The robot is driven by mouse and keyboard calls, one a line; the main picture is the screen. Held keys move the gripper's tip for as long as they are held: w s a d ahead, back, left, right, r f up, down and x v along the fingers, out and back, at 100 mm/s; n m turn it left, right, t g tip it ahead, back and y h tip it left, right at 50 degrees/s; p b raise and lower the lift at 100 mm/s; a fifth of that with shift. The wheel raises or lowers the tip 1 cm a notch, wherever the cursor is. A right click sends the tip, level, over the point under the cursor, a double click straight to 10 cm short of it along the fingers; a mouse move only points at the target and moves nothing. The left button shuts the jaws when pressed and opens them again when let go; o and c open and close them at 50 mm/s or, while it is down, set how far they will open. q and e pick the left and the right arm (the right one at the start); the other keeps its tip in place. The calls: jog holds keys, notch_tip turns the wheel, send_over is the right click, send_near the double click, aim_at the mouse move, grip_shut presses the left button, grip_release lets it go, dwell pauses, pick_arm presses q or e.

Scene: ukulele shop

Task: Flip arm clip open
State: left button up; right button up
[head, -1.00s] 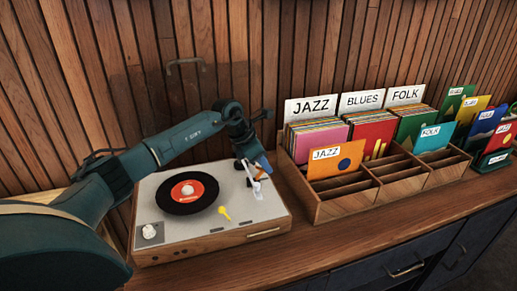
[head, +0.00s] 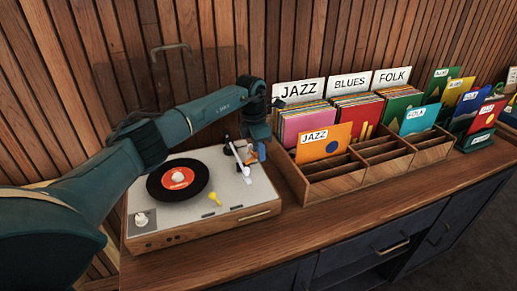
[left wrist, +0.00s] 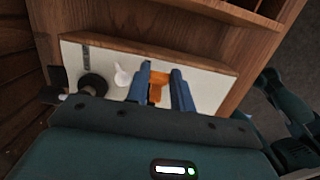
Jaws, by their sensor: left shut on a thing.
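The turntable (head: 215,222) has a pale top, wooden sides and a black record (head: 160,188) with a red label. Its white tonearm (head: 240,164) lies along the right side of the top. My left gripper (head: 258,152) is lowered at the back right of the turntable, just right of the tonearm. In the left wrist view its blue fingers (left wrist: 160,92) are shut on a small orange piece (left wrist: 158,87), which seems to be the arm clip. The fingers partly hide the clip, so I cannot tell its angle. My right gripper is not in view.
A wooden record bin (head: 345,184) with jazz, blues and folk sleeves stands close right of the turntable. A yellow piece (head: 214,198) and a white knob (head: 141,219) sit on the top. The clear lid (head: 200,90) is raised behind. The counter front (head: 330,225) is clear.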

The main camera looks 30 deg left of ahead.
aim_at(254, 155)
pick_arm(q)
jog(key=o, duration=1)
jog(key=r, duration=0.4)
jog(key=r+b, duration=0.1)
jog(key=r, duration=0.3)
jog(key=s+a+r, duration=0.1)
jog(key=r, duration=0.4)
jog(key=shift+s, duration=0.1)
